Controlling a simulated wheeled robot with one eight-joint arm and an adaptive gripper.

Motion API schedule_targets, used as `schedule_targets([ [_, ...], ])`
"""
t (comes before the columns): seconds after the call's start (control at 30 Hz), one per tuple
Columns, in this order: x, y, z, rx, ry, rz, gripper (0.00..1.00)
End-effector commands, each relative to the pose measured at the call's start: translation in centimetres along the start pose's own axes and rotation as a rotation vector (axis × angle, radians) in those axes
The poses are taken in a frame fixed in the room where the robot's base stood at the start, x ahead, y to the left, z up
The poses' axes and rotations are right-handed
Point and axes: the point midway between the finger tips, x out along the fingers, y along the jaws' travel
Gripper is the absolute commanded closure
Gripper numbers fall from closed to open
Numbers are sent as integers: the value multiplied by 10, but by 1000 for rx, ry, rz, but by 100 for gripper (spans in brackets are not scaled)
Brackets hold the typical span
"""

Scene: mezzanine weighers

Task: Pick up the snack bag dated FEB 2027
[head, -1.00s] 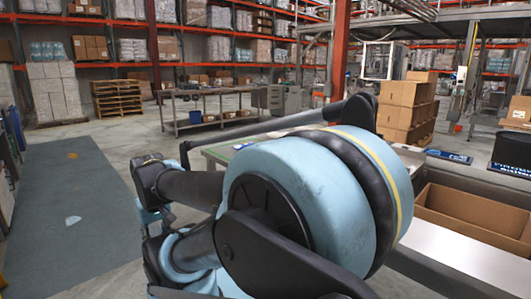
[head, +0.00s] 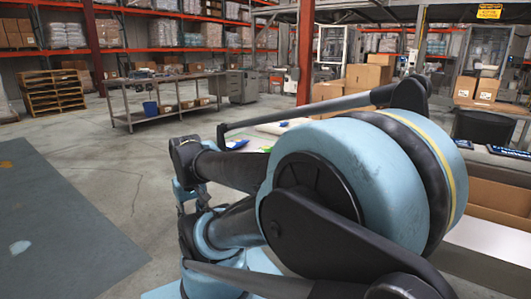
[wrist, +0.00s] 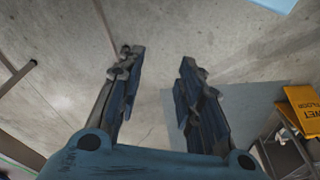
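No snack bag with a readable FEB 2027 date shows in either view. A work surface with small flat items, one of them blue (head: 237,143), is partly hidden behind my arm in the head view; I cannot tell what these items are. My gripper (wrist: 160,62) shows in the wrist view with its two dark fingers apart. Nothing is between them, and bare concrete floor lies beyond. My gripper cannot be made out in the head view.
A metal table (head: 165,82) stands at the back left, near stacked wooden pallets (head: 53,91). Cartons (head: 368,76) stand behind my arm. An open brown carton (head: 498,198) is at the right. A yellow wet-floor sign (wrist: 301,106) shows in the wrist view. Floor at the left is clear.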

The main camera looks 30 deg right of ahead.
Motion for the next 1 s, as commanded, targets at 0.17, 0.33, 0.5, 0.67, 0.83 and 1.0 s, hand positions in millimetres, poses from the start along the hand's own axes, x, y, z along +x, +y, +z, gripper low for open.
schedule_targets([
  [0.17, 0, 0, 0, 0, 0, 0, 62],
  [0.33, -14, 3, 0, 26, 8, 4, 27],
  [0.5, -45, 24, -32, 135, -9, 16, 27],
  [0.67, -82, 51, -74, 277, -31, 31, 27],
  [0.83, -115, 87, -119, 427, -55, 45, 27],
  [1.0, -142, 131, -160, 577, -78, 59, 27],
])
